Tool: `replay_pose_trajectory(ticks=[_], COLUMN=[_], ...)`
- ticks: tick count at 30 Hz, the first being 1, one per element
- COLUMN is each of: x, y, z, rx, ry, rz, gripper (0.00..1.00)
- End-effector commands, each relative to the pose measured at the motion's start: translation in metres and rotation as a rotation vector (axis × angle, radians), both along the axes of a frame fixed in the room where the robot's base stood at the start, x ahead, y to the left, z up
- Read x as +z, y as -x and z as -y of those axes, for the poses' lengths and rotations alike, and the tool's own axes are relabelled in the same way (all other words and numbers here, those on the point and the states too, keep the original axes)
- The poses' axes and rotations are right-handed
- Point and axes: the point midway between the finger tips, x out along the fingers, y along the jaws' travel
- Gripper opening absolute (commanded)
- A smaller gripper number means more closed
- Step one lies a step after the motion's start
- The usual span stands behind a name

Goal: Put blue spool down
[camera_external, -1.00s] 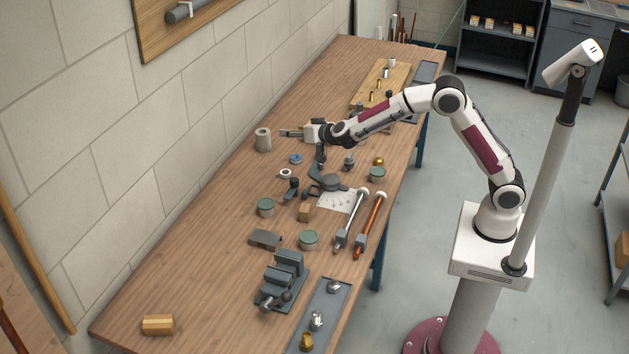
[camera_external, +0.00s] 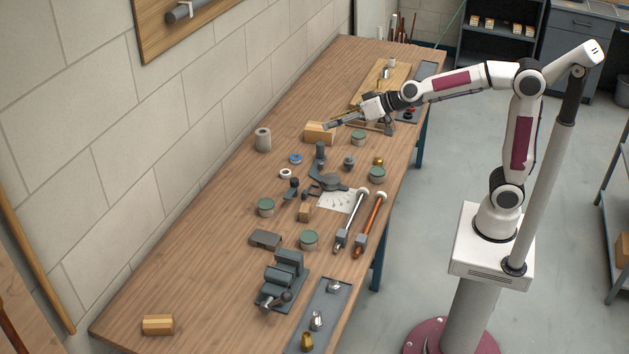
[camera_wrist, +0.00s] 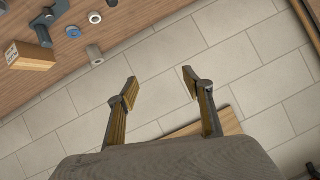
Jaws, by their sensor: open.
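The blue spool (camera_external: 295,159) lies flat on the wooden bench, between the grey cylinder and the dark bent tool. It also shows at the upper left of the wrist view (camera_wrist: 73,32), apart from my gripper. My gripper (camera_external: 334,125) is in the air over the far half of the bench, to the right of the spool. In the wrist view my gripper (camera_wrist: 160,82) is open, with nothing between its fingers and the block wall behind them.
A grey hollow cylinder (camera_external: 263,140) stands near the wall. A wooden block (camera_external: 319,133) sits near my gripper. A white ring (camera_external: 286,174) lies close to the spool. A vise (camera_external: 284,280) stands at the near end. The bench's near left (camera_external: 200,270) has free room.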

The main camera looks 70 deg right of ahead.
Motion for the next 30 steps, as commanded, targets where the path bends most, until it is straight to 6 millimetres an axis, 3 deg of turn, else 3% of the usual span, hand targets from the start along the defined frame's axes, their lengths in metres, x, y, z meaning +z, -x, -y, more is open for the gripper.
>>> replay_pose_trajectory(ticks=[8, 14, 30], x=[-0.005, -0.020, -0.083], y=[0.081, 0.141, 0.304], z=[-0.003, 0.003, 0.051], rx=[0.094, 0.135, 0.119], ry=[0.038, 0.079, 0.231], rz=[-0.100, -0.190, -0.462], gripper=[0.51, 0.51, 0.51])
